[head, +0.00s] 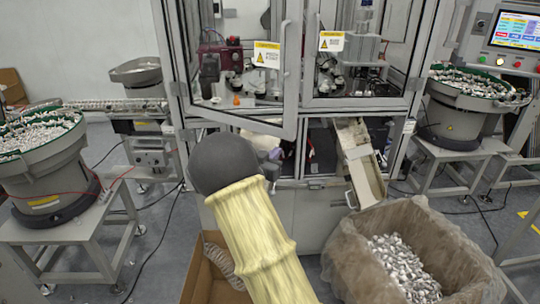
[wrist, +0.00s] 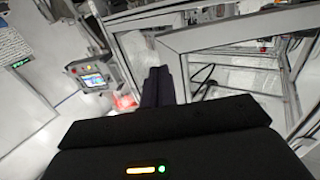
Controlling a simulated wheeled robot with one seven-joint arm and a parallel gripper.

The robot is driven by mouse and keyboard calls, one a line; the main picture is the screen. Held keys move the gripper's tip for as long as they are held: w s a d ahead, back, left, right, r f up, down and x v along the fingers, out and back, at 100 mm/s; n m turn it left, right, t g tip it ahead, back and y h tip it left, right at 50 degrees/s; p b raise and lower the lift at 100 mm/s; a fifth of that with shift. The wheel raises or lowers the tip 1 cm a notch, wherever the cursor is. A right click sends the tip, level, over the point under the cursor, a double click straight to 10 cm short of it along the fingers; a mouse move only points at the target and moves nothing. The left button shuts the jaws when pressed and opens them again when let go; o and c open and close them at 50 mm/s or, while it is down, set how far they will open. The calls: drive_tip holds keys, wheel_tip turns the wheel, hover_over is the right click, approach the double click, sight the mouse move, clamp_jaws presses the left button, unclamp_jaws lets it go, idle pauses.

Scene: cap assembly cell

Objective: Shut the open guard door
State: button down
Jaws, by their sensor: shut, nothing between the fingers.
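The open guard door (head: 290,75) is the left one of the machine's two front doors, a grey-framed clear panel with a yellow and white warning label. In the head view it stands swung out toward me, its lower free corner near the middle. The right guard door (head: 331,70), with a similar label, looks closed. My gripper (wrist: 158,72) shows in the wrist view with its two dark fingers together and empty. A grey frame (wrist: 235,32) lies right of the fingers; I cannot tell whether they touch it. In the head view my arm hides the gripper.
Bowl feeders stand at left (head: 45,165) and right (head: 450,135). A lined bin (head: 350,255) of metal-looking parts sits at lower right below a chute (head: 360,165). A cardboard box (head: 205,285) is beside my arm. A control screen (head: 515,30) is at upper right.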

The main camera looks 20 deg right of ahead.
sight(291, 137)
drive_tip(key=p+x, duration=0.3)
drive_tip(key=x, duration=0.6)
